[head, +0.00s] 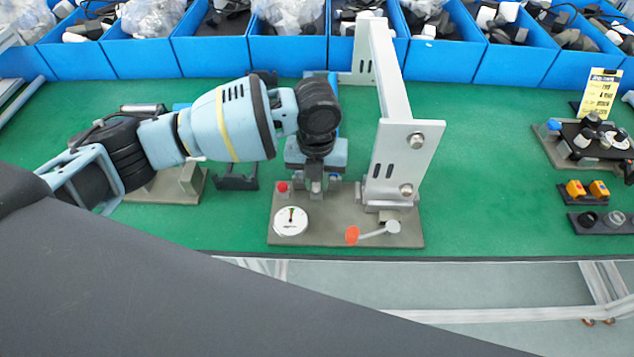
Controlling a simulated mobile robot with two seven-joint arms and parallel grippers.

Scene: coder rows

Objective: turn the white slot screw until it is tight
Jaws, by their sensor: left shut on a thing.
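My left gripper (316,186) points down over the back left of a grey-brown base plate (345,238). Its fingers are shut on a small light grey part low over the plate. The hand and wrist hide most of that part, and I cannot tell whether it is the white slot screw or a tool on it. No slot shows anywhere. My right gripper is not in view.
A tall grey metal bracket (394,110) stands just right of the gripper. Blue bins (135,56) line the back. The green table (490,150) is clear to the right, up to several small devices.

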